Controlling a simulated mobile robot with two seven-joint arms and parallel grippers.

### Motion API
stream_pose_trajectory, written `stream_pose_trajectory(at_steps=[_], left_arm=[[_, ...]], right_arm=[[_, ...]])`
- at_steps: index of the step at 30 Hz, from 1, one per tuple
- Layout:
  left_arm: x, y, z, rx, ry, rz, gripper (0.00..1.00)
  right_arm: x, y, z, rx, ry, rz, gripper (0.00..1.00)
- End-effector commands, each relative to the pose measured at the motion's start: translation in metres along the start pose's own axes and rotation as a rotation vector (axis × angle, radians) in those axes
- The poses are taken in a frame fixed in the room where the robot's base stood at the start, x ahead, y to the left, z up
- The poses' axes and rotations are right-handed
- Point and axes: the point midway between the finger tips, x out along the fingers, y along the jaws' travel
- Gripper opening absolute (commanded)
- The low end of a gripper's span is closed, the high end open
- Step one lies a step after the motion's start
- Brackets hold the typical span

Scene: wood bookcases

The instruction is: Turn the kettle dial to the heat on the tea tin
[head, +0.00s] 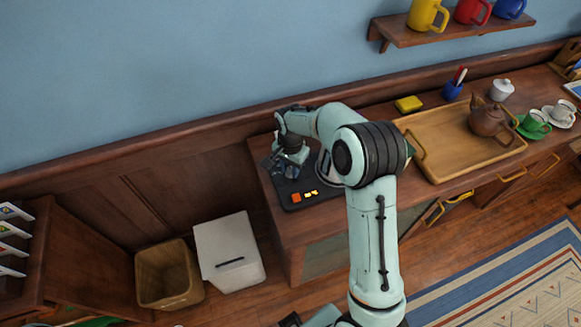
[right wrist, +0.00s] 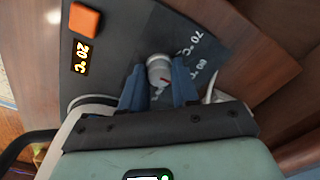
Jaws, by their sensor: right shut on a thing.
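My right gripper (head: 288,168) is over the dark control panel (head: 286,190) at the counter's left end. In the right wrist view its blue fingers (right wrist: 158,84) are shut on the round silver dial (right wrist: 159,68). The dial has a red mark; part of it is hidden between the fingers. Printed temperatures, one reading 70 °C, curve beside the dial. A lit display (right wrist: 82,57) appears to read 20 °C, beside an orange button (right wrist: 85,20). The kettle (head: 324,172) is mostly behind my arm. I cannot make out a tea tin. My left gripper is not in view.
A wooden tray (head: 440,165) with a brown teapot (head: 488,120) is to the right. Cups stand beyond it, and a yellow block (head: 409,104) lies behind it. A white bin (head: 229,252) and an open wooden bin (head: 165,275) stand on the floor to the left.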

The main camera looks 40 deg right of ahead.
Motion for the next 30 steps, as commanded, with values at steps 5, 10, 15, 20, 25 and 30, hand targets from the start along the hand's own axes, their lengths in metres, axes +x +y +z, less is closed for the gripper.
stream_pose_trajectory(at_steps=[5, 10, 15, 20, 25, 30], left_arm=[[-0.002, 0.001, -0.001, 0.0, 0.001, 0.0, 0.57], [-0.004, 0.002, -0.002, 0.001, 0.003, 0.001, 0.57], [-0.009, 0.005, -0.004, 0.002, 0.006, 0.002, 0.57], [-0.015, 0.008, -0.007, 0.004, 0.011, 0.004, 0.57], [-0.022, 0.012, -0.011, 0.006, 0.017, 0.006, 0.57], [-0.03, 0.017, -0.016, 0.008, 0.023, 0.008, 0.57]], right_arm=[[-0.001, -0.001, 0.0, 0.166, 0.001, 0.0, 0.0], [-0.001, -0.001, 0.0, 0.329, 0.002, -0.001, 0.0], [-0.002, -0.001, 0.0, 0.49, 0.001, 0.0, 0.0], [-0.002, -0.001, 0.0, 0.642, 0.001, -0.001, 0.0], [-0.003, -0.002, 0.0, 0.8, 0.001, -0.002, 0.0], [-0.003, -0.002, -0.001, 0.94, 0.002, -0.001, 0.0]])
